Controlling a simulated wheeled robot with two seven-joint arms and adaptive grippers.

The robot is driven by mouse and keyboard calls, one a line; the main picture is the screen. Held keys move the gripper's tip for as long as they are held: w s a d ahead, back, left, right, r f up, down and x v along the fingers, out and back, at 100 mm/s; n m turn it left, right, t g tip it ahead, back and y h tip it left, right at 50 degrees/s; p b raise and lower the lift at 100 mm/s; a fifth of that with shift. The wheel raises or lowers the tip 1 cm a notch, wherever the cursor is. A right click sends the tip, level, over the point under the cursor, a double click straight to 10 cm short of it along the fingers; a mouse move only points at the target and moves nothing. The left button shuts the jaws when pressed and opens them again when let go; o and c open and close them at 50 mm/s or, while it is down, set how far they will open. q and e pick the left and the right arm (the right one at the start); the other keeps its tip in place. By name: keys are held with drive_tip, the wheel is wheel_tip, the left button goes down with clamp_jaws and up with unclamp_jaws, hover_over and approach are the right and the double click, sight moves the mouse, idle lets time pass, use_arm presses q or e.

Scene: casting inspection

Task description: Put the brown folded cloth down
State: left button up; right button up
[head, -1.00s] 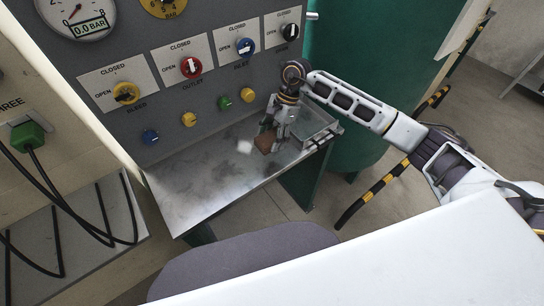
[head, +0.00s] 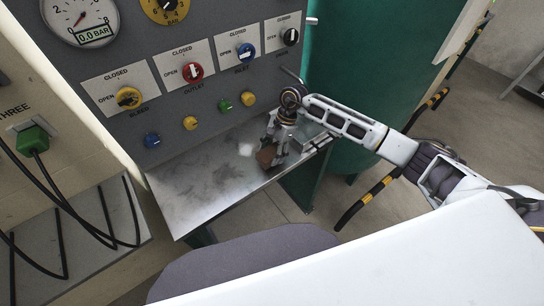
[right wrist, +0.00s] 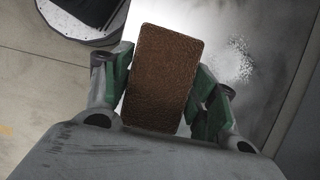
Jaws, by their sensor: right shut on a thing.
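The brown folded cloth (head: 266,157) is a small brown block shape in the head view, over the right part of the metal shelf. In the right wrist view the cloth (right wrist: 163,78) stands between the green finger pads. My right gripper (head: 273,149) points down and is shut on the cloth. The right gripper (right wrist: 160,90) also shows in the right wrist view, with a pad on each side of the cloth. I cannot tell whether the cloth touches the shelf. My left gripper is not in view.
The metal shelf (head: 205,190) has bare room left of the cloth, with a whitish patch (head: 246,149) close by. A clear tray (head: 308,131) sits at the shelf's right end. The panel with valve knobs (head: 190,72) rises behind. A grey rounded seat (head: 240,255) is in front.

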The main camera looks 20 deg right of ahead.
sight(272, 157)
drive_tip(key=shift+f+p, duration=0.3)
drive_tip(key=shift+f, duration=1.1)
drive_tip(key=shift+f+b, duration=0.25)
drive_tip(key=shift+b, duration=0.1)
drive_tip(key=o, duration=0.9)
drive_tip(key=shift+r, duration=0.1)
drive_tip(key=shift+r+p, duration=0.1)
drive_tip(key=shift+p, duration=0.2)
drive_tip(key=shift+r, duration=0.2)
drive_tip(key=b+v, duration=0.2)
drive_tip(key=v, duration=0.9)
drive_tip(key=shift+d+r+b, duration=0.2)
drive_tip(key=shift+r+b, duration=0.1)
drive_tip(key=shift+b, duration=0.05)
